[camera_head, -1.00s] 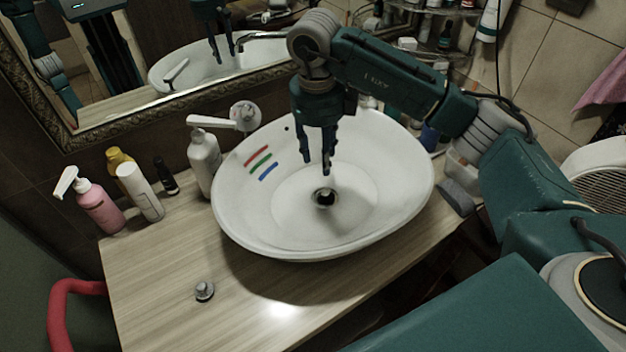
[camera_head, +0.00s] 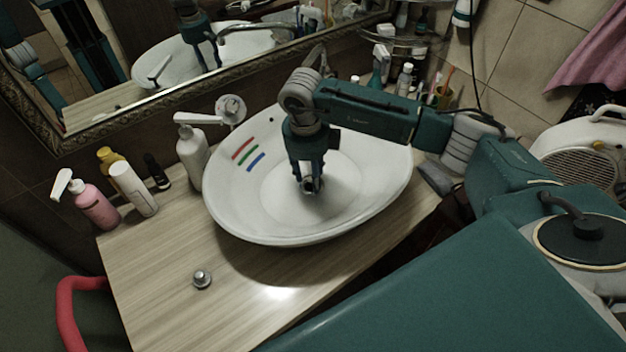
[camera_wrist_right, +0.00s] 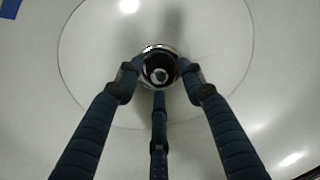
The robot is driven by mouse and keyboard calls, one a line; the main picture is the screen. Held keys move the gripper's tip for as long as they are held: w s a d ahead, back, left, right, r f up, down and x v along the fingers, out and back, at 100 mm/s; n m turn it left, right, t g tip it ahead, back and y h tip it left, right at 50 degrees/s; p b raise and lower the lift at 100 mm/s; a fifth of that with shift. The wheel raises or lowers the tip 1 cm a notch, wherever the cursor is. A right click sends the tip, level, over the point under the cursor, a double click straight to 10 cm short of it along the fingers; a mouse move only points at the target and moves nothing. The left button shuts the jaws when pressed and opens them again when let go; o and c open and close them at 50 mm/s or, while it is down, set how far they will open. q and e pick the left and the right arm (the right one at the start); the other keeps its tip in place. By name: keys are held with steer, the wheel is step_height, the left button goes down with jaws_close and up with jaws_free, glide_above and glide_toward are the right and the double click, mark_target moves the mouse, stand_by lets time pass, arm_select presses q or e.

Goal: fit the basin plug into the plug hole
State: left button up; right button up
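The basin plug (camera_head: 202,279), a small silver piece with a knob, stands on the wooden counter in front of the basin. The white basin (camera_head: 235,205) has a metal-rimmed, dark plug hole (camera_wrist_right: 161,52) at its bottom. A small pale shape shows inside the hole; I cannot tell what it is. My right gripper (camera_head: 311,187) points down into the basin, fingertips at the plug hole. In the right wrist view, its three fingers (camera_wrist_right: 160,80) are apart around the rim, with nothing seen held; contact is unclear. My left gripper is not in view, except perhaps mirrored.
Bottles, including a pink one (camera_head: 95,207), stand at the counter's left. A mirror (camera_head: 150,60) hangs behind. The front counter (camera_head: 160,300) is mostly bare.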

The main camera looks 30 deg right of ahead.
mark_target(310, 178)
steer(key=shift+w, duration=0.1)
jaws_close()
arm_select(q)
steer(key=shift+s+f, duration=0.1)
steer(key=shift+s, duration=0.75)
arm_select(e)
steer(key=shift+r, duration=0.15)
